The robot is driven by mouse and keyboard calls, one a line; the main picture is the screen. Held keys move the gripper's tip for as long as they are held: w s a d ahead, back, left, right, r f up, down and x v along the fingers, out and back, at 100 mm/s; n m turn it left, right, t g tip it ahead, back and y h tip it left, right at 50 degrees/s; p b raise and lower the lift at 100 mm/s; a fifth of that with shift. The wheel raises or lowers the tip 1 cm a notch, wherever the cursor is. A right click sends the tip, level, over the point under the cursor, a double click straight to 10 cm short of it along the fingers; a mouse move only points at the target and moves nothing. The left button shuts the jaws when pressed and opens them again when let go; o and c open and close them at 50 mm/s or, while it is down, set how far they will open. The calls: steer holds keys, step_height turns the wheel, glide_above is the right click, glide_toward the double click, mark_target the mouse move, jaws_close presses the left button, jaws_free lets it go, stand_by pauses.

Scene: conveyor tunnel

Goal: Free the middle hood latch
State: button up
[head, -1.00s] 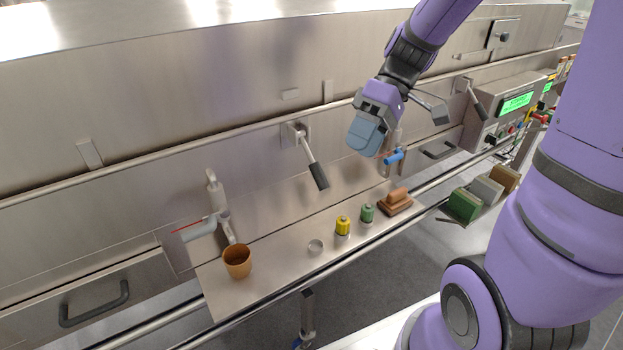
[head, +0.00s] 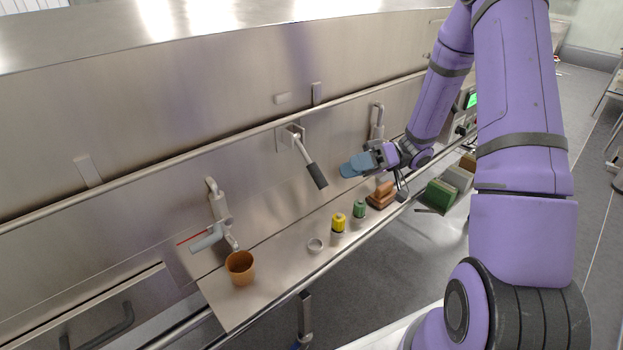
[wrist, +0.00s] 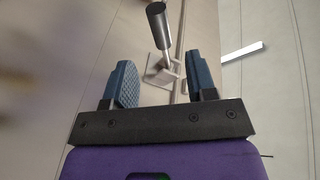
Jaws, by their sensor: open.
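The middle hood latch (head: 303,152) is a steel lever with a black grip, mounted on a small bracket on the hood's front panel. Its handle hangs down and slants to the right. In the wrist view the latch's dark grip (wrist: 156,22) is at the top, with its bracket beyond, seen between the fingers. My gripper (head: 345,169) is to the right of the grip in the head view, apart from it.
A long rail (head: 235,129) runs along the hood above the latch. The shelf (head: 275,262) below holds a brown cup (head: 240,267), a small ring (head: 315,245), a yellow bottle (head: 338,222), a green bottle (head: 359,209) and brown blocks (head: 381,195).

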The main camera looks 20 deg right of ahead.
mark_target(311, 165)
steer(key=a, duration=1)
steer(key=shift+a, duration=0.35)
steer(key=shift+c, duration=0.5)
steer(key=shift+s, duration=0.1)
jaws_close()
